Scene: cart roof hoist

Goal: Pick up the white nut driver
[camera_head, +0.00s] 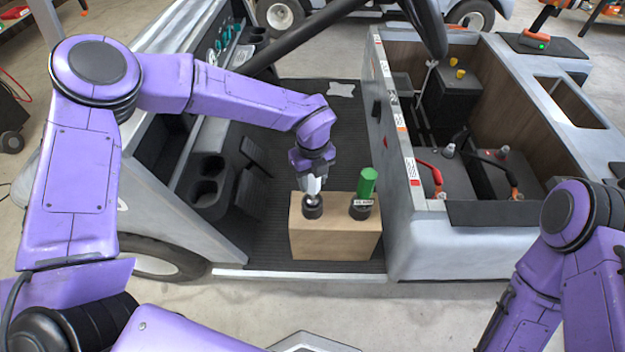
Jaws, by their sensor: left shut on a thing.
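The white nut driver (312,186) stands upright over a round black holder (312,207) on top of a tan wooden block (335,238). My left gripper (312,178) comes down from above and is shut on the white nut driver. The gripper covers much of its handle, and I cannot tell whether its lower end is still seated in the holder. A green nut driver (367,183) stands in a second black holder with a label, to the right on the same block. My right arm is at the right edge, and its gripper is out of view.
The block stands on the cart's dark ribbed floor (270,215). To the right, an open compartment (470,150) holds batteries and red and orange cables. The steering wheel and column cross above.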

